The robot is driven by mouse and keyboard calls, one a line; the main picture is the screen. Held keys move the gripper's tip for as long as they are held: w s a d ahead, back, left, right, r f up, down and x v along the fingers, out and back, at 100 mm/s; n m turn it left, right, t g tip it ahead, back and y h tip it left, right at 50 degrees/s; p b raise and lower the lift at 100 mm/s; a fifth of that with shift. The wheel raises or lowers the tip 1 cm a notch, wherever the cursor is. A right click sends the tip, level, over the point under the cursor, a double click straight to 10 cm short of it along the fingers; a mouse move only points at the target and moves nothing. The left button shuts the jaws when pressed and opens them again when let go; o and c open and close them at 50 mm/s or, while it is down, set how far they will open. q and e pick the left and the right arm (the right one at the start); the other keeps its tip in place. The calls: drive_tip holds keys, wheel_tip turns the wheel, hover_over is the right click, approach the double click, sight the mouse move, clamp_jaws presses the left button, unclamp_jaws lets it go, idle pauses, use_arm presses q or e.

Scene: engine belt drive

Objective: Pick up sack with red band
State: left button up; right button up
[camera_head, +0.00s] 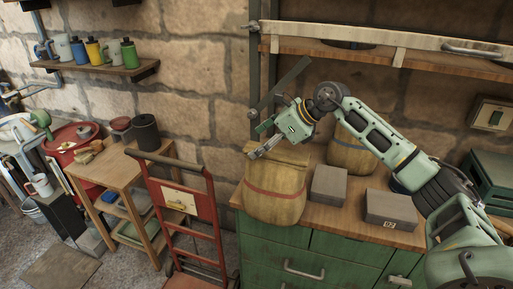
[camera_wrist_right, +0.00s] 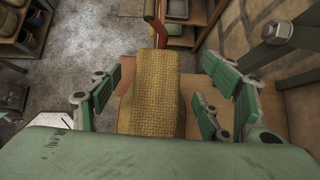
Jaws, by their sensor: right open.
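The sack with the red band (camera_head: 273,194) stands on the left end of the wooden worktop of a green cabinet. It is tan woven cloth with a red stripe around its upper middle. My right gripper (camera_head: 258,139) is just above the sack's top, its fingers pointing left and down. In the right wrist view the woven sack (camera_wrist_right: 155,95) shows between the spread green fingers, with gaps at both sides. The gripper is open and holds nothing. The red band is hidden in the wrist view. My left gripper is not seen.
A second sack (camera_head: 350,153) stands behind, partly hidden by my right arm. Grey blocks (camera_head: 329,186) and (camera_head: 391,209) lie right of the banded sack. A red hand truck (camera_head: 187,205) stands left of the cabinet. A wall shelf (camera_head: 380,61) runs above my arm.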

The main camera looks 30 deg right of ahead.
drive_tip(key=v, duration=0.9)
drive_tip(key=shift+s+d, duration=0.1)
